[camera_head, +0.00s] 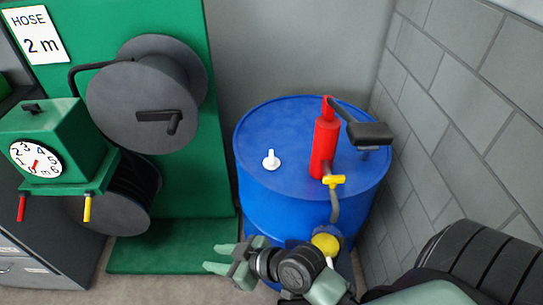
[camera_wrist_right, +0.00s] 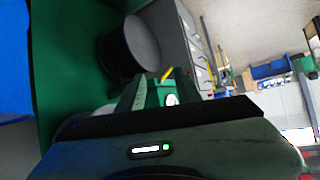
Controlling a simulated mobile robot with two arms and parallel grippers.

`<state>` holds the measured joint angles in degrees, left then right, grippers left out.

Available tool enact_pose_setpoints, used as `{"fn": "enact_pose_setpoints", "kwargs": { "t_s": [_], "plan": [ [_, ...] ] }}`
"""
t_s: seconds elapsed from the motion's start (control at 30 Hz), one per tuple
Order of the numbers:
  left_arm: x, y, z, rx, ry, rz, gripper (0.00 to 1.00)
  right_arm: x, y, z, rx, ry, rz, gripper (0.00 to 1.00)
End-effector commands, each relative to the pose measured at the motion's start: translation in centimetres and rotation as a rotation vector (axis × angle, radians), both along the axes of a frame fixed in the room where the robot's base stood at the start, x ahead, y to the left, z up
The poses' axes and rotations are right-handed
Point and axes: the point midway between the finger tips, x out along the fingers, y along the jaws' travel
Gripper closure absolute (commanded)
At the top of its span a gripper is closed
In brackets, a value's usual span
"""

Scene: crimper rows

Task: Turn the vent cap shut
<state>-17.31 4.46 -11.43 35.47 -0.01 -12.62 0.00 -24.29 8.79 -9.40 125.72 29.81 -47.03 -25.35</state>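The vent cap (camera_head: 271,160) is a small white knob with a wing-like top. It stands on the left part of the lid of the blue drum (camera_head: 262,120) in the head view. My right gripper (camera_head: 214,258) is below and left of the cap in the head view, in front of the drum and apart from the cap. Its two pale green fingers are spread and point left, with nothing between them. The fingers also show apart in the right wrist view (camera_wrist_right: 158,92), where I cannot make out the cap. My left gripper is not in view.
A red pump (camera_head: 324,148) with a dark handle (camera_head: 369,134) and a yellow-collared spout stands on the lid, right of the cap. A yellow round part (camera_head: 325,243) is close to my right wrist. A grey block wall (camera_head: 450,120) is right; a hose reel (camera_head: 140,105) is left.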

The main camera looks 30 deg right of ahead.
Motion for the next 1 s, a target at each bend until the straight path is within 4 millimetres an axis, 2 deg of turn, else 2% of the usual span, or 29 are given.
{"fn": "enact_pose_setpoints", "kwargs": {
  "t_s": [0.13,0.23,0.27,0.37,0.43,0.5,0.6,0.7,0.87,1.0],
  "plan": [
    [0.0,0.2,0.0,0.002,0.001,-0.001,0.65,4.2,0.7,2.9,0.104,-0.211,-0.023,0.65],
    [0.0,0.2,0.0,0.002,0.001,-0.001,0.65,7.7,-0.8,5.1,0.173,-0.381,-0.117,0.65],
    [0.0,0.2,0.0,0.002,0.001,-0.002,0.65,8.9,-1.8,5.7,0.188,-0.433,-0.164,0.65],
    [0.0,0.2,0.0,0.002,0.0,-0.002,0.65,12.2,-6.4,6.8,0.203,-0.574,-0.369,0.65],
    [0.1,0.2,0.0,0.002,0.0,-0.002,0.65,13.8,-10.5,6.5,0.178,-0.631,-0.535,0.65],
    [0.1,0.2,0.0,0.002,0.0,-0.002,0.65,14.7,-14.4,5.6,0.133,-0.653,-0.693,0.65],
    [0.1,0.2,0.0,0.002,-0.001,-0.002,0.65,14.8,-19.2,3.8,0.053,-0.645,-0.884,0.65],
    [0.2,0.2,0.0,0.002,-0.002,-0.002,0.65,14.4,-22.4,2.2,-0.016,-0.617,-1.014,0.65],
    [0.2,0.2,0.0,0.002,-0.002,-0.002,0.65,14.2,-24.6,1.1,-0.069,-0.589,-1.099,0.65],
    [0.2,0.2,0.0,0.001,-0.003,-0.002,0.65,15.7,-25.7,1.1,-0.074,-0.589,-1.106,0.65]
  ]
}}
